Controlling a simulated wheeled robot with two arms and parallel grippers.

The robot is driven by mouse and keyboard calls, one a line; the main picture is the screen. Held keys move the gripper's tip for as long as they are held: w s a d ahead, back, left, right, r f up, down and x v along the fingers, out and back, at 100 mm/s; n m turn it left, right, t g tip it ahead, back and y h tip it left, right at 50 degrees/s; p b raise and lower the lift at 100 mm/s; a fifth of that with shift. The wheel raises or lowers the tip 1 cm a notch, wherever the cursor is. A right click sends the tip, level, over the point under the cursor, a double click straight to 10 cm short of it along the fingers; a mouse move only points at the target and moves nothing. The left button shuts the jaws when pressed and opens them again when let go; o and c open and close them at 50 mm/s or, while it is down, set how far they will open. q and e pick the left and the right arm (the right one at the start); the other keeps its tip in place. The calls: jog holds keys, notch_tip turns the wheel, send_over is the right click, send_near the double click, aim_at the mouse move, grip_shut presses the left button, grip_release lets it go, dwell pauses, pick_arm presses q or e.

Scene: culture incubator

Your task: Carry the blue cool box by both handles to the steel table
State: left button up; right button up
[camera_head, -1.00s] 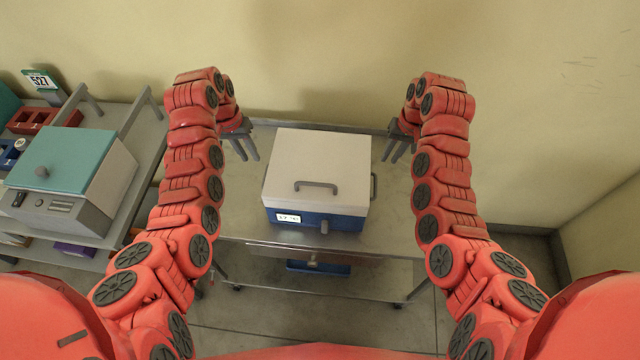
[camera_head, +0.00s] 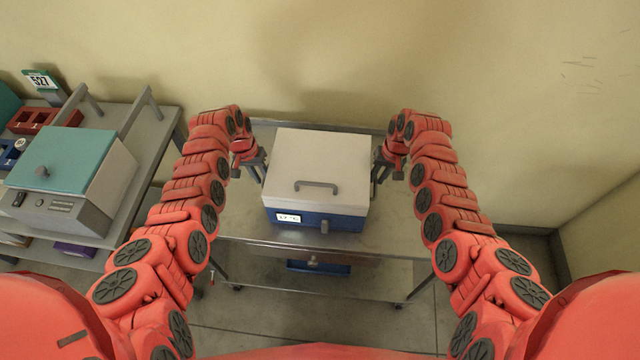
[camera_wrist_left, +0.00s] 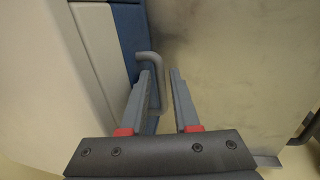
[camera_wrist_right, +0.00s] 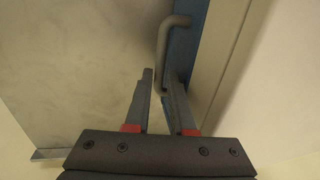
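The blue cool box (camera_head: 318,175) has a white lid and a dark handle on each side. It stands flat on a wheeled steel-topped stand (camera_head: 395,238). My left gripper (camera_head: 262,170) is beside the box's left side; in the left wrist view its fingers (camera_wrist_left: 161,88) are open, with the grey side handle (camera_wrist_left: 158,66) between them. My right gripper (camera_head: 377,176) is at the right side; in the right wrist view its open fingers (camera_wrist_right: 158,85) have the lower part of the other handle (camera_wrist_right: 163,42) between them. Neither gripper is visibly closed on a handle. No separate steel table is identifiable.
A grey bench (camera_head: 130,175) at the left holds a teal-lidded device (camera_head: 70,175), a red rack (camera_head: 38,118) and a 527 sign (camera_head: 40,80). A wall is close behind the stand. The stand's lower shelf holds a blue item (camera_head: 320,268). Floor shows at the right.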

pick_arm(q)
grip_shut()
pick_arm(e)
grip_shut()
pick_arm(q)
jog(key=shift+r, duration=0.1)
dwell(1.0)
